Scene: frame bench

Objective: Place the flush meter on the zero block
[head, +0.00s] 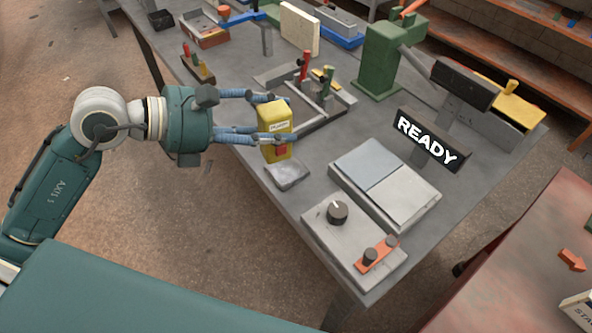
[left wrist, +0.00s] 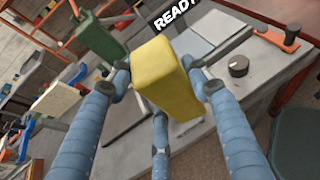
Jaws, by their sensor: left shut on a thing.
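The yellow flush meter (head: 275,130) has a white label and a red patch on its front. My left gripper (head: 281,118) is shut on it, with fingers on both sides, and holds it upright at the bench's near-left edge. In the left wrist view the meter (left wrist: 168,80) sits between the blue fingers of the gripper (left wrist: 158,72). A small grey block (head: 288,175), which looks like the zero block, lies just below the meter. I cannot tell whether the meter's underside touches it. My right gripper is not in view.
A two-tone grey plate (head: 385,182) and a control box with a black knob (head: 337,212) stand to the right. A black READY sign (head: 428,140) is beyond. A green machine (head: 380,65) stands farther back.

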